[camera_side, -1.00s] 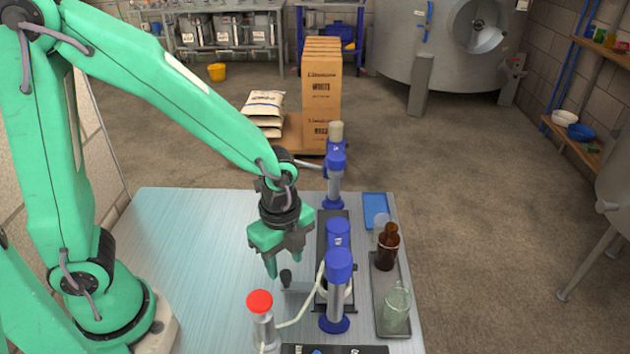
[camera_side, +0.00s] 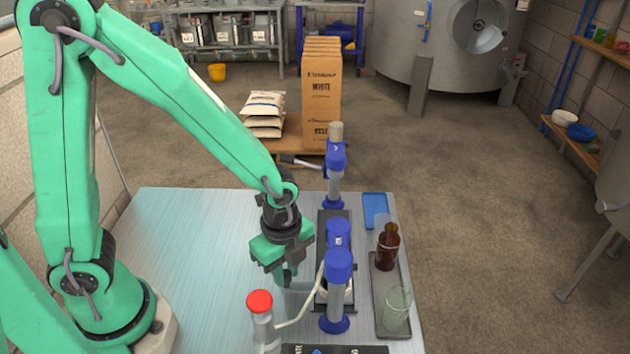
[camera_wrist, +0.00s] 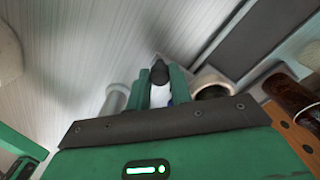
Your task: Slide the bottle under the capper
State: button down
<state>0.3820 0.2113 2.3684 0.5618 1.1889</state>
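My gripper (camera_side: 288,276) is low over the bench, left of the near blue capper (camera_side: 338,265). A dark knob (camera_wrist: 160,72) sits between its two fingers in the wrist view and fills the gap; the fingers look shut on it. A pale clear bar (camera_side: 300,285) runs from beside the fingers toward the capper. A whitish ring-shaped thing (camera_side: 344,291) shows partly behind the capper column; whether it is a bottle I cannot tell. A brown bottle (camera_side: 387,248) and a clear green bottle (camera_side: 397,308) stand upright on a dark tray (camera_side: 391,335).
A red-topped metal cylinder (camera_side: 260,302) with a pale hose stands at the bench's near edge. A second blue-headed column (camera_side: 335,165) stands at the far edge, and a blue pad (camera_side: 375,210) lies far right. The bench's left half (camera_side: 190,240) is clear.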

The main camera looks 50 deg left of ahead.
jog(key=w+a, duration=1.1)
jog(key=shift+w+a, duration=0.25)
jog(key=shift+a, duration=0.05)
dwell(0.3)
jog(key=c, duration=1.3)
grip_release()
jog(key=shift+o, duration=0.2)
jog(key=shift+r, duration=0.15)
notch_tip(320, 180, up, 8)
jog(key=shift+f, duration=0.2)
